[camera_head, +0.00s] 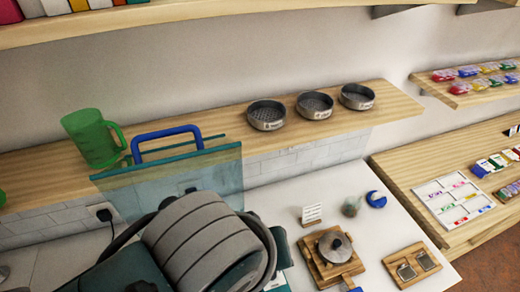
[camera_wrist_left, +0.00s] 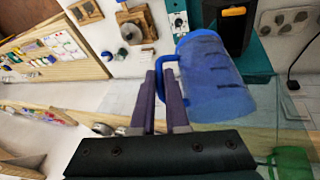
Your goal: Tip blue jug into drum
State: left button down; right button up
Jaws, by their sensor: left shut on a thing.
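In the left wrist view the blue jug (camera_wrist_left: 215,85) is translucent, with a loop handle on its left side. My left gripper (camera_wrist_left: 166,78) is shut on that handle, and the jug hangs beside the purple fingers. In the head view my own arm covers the front left, so the left gripper and the held jug do not show clearly there. A black container with an orange bar (camera_wrist_left: 234,18) stands on a teal base just beyond the jug; I cannot tell whether it is the drum. My right gripper is in neither view.
A clear teal-edged pane (camera_head: 215,172) stands left of centre, with a blue arch (camera_head: 165,135) above it. A green jug (camera_head: 92,138) and three grey round tins (camera_head: 266,115) stand on the back shelf. The white counter right of my arm holds small wooden boards (camera_head: 410,264).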

pick_arm(q)
notch_tip(320, 180, up, 3)
jog(key=y+p, duration=0.2)
jog(key=y, duration=0.1)
jog(key=shift+m+t, duration=0.3)
jog(key=shift+m, duration=0.1)
dwell(0.6)
